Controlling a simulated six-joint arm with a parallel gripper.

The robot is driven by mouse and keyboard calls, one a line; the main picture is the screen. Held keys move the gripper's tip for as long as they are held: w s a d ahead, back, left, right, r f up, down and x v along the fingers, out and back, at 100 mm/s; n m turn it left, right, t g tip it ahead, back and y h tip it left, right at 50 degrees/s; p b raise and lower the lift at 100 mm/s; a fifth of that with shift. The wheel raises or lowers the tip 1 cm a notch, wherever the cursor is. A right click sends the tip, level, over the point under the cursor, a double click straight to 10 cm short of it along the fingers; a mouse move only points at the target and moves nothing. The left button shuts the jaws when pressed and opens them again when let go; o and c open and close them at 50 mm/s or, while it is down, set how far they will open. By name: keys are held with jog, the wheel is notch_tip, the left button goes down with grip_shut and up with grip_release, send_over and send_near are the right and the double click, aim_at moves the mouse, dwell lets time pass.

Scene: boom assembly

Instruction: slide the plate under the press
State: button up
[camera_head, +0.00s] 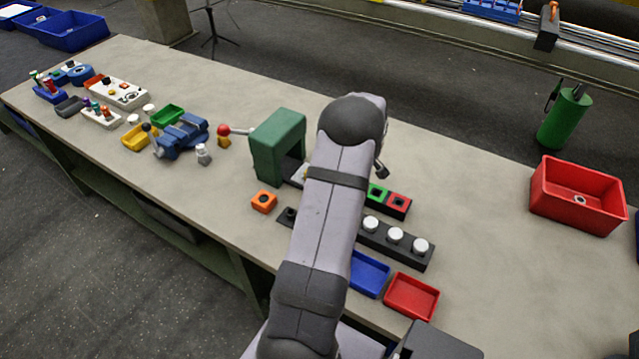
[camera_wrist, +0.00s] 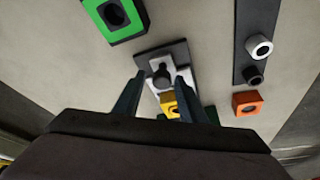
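The green press (camera_head: 278,148) stands mid-table in the head view, with a red-ball lever (camera_head: 223,130) on its left side. In the wrist view, a plate (camera_wrist: 178,52) with a dark base, a white top piece and an upright black knob (camera_wrist: 162,74) lies on the table. A yellow block (camera_wrist: 169,104) sits beside it, toward the bottom of that view. My gripper (camera_wrist: 162,77) is open, its two fingers on either side of the knob with gaps showing. Contact or height cannot be told. My arm hides the gripper and most of the plate in the head view.
An orange block (camera_head: 264,201) is near the press. A black bar (camera_head: 380,240) with white knobs, green (camera_head: 377,193) and red blocks (camera_head: 398,205), and blue (camera_head: 369,274) and red trays (camera_head: 412,296) lie around my arm. A red bin (camera_head: 577,196) stands right; table between is clear.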

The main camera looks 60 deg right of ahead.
jog(key=c, duration=1)
jog(key=shift+o, duration=0.2)
jog(key=shift+w+d+r, duration=0.1)
jog(key=shift+w, duration=1.5)
jog(key=shift+w+d+r, duration=0.1)
jog(key=shift+w, duration=1.45)
jog(key=shift+w+p, duration=0.4)
jog(key=shift+w, duration=3.05)
